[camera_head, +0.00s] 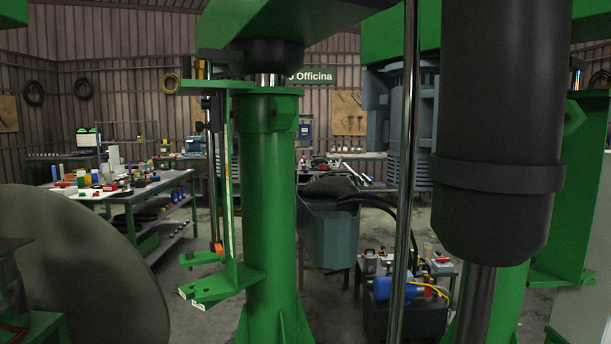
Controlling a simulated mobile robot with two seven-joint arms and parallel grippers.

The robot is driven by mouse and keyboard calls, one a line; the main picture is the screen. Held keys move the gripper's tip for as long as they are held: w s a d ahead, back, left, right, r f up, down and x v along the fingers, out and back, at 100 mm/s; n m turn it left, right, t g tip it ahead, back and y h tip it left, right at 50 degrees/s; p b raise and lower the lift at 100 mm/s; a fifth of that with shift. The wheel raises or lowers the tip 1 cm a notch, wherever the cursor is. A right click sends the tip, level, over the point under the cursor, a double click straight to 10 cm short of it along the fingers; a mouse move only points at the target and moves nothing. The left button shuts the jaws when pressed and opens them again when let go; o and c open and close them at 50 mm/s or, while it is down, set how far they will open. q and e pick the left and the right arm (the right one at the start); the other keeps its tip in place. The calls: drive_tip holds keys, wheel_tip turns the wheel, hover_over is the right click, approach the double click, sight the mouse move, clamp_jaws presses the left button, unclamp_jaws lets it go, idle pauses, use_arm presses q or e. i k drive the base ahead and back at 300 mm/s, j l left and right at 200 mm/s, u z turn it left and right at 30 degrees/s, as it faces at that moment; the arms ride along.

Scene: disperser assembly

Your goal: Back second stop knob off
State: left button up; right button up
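The disperser's green column (268,200) stands in the middle of the view. A thin vertical rod and a pale strip (228,170) run along its left side, between green brackets at top and bottom. A small orange part (217,248) sits low on the rod, just above a green lower bracket (203,259). Small dark and brass-coloured parts (202,72) show near the rod's top. I cannot tell which small part is the back second stop knob. Neither of my grippers is in view.
A large black cylinder (500,110) and a shiny vertical rod (404,170) block the right side. A large grey disc (80,270) fills the lower left. A cluttered workbench (125,195) stands behind at left. A grey-blue bin (330,235) stands behind the column.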

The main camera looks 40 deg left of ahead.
sight(205, 103)
drive_tip(key=j, duration=1.2)
drive_tip(key=i+j+u, duration=0.1)
drive_tip(key=j, duration=0.3)
